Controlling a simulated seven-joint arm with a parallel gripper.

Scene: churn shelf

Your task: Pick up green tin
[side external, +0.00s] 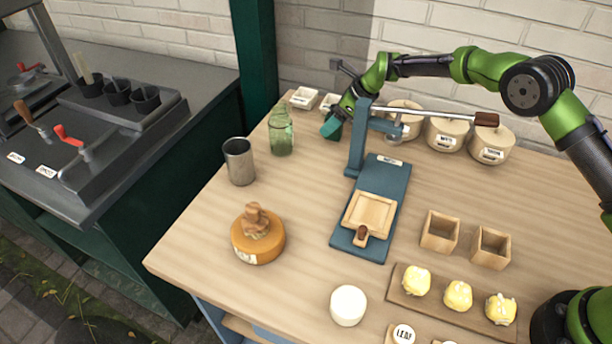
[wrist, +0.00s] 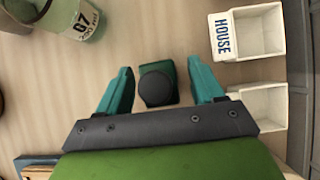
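The green tin (wrist: 157,87) shows in the wrist view as a dark green body with a round black lid, seen from above. My gripper (wrist: 160,70) is open, with one teal finger on each side of the tin and a visible gap on both sides. In the side external view my gripper (side external: 332,127) is low at the back of the table, between the green glass bottle and the blue press. I cannot make out the tin there; it seems hidden by the fingers.
White trays (wrist: 248,33), one marked HOUSE, stand close right in the wrist view. A glass bottle (side external: 281,132) stands left, with a metal cup (side external: 239,162) in front. The blue press (side external: 357,140) and its lever are right, before several lidded crocks (side external: 446,134).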

